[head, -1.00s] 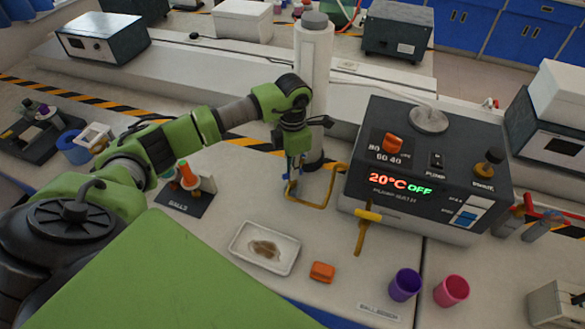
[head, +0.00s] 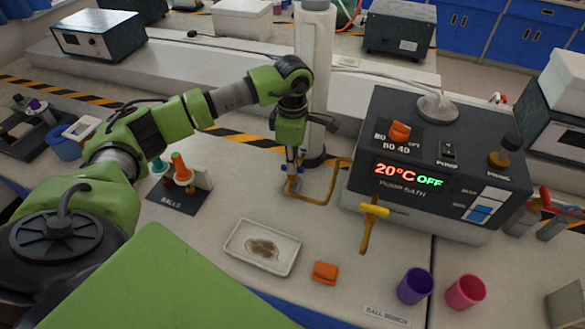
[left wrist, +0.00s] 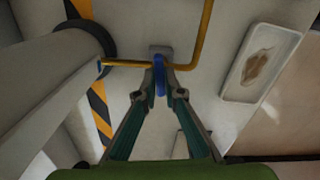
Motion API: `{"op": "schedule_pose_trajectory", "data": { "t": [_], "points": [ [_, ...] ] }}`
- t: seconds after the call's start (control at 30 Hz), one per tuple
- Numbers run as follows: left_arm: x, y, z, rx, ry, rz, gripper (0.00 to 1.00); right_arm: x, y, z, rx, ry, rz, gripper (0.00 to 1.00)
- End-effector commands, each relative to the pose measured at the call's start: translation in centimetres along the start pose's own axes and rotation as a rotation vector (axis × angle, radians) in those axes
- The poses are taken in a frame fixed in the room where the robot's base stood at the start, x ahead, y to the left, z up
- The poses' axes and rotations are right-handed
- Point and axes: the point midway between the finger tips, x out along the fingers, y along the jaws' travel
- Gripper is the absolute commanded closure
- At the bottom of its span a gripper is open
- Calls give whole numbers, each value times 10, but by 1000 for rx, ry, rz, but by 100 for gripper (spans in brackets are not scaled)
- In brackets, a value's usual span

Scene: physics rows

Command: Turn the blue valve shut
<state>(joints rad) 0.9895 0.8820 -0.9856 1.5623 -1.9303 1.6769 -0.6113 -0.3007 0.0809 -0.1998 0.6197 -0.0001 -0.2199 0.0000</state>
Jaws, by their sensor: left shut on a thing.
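The blue valve (left wrist: 159,76) shows in the left wrist view as a narrow blue handle, seen nearly edge-on, on the yellow pipe (left wrist: 198,40). My left gripper (left wrist: 160,84) is shut on this handle, one fingertip on each side. In the head view my left gripper (head: 292,172) points down at the left end of the yellow pipe (head: 327,200), beside the white column. There the fingers hide most of the valve, and its exact angle is hard to tell. My right gripper is not in view.
The dark pump bath (head: 450,165), reading 20°C OFF, stands right of the pipe, with a yellow tap (head: 374,210) on its front. A white column (head: 315,80) rises close behind the gripper. A white tray (head: 287,262), an orange block (head: 325,272) and two cups (head: 415,287) lie nearer.

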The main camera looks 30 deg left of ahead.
Motion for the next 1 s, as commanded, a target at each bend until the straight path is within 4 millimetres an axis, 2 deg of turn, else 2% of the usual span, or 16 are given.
{"op": "schedule_pose_trajectory", "data": {
  "t": [0.1, 0.4, 0.9, 0.93, 0.97, 1.0],
  "points": [
    [1, 1, 0, 69, 0, 4, 100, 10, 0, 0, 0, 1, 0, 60],
    [0, 1, 0, 169, -2, 3, 100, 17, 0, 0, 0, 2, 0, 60],
    [-2, 1, 1, 187, -2, 4, 100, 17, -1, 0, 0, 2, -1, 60],
    [-2, 1, 1, 187, -2, 4, 83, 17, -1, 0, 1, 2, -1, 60],
    [-2, 1, 1, 186, -2, 4, 76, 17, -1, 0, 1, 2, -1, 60],
    [-2, 1, 0, 186, -2, 3, 74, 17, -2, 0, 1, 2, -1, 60]
  ]
}}
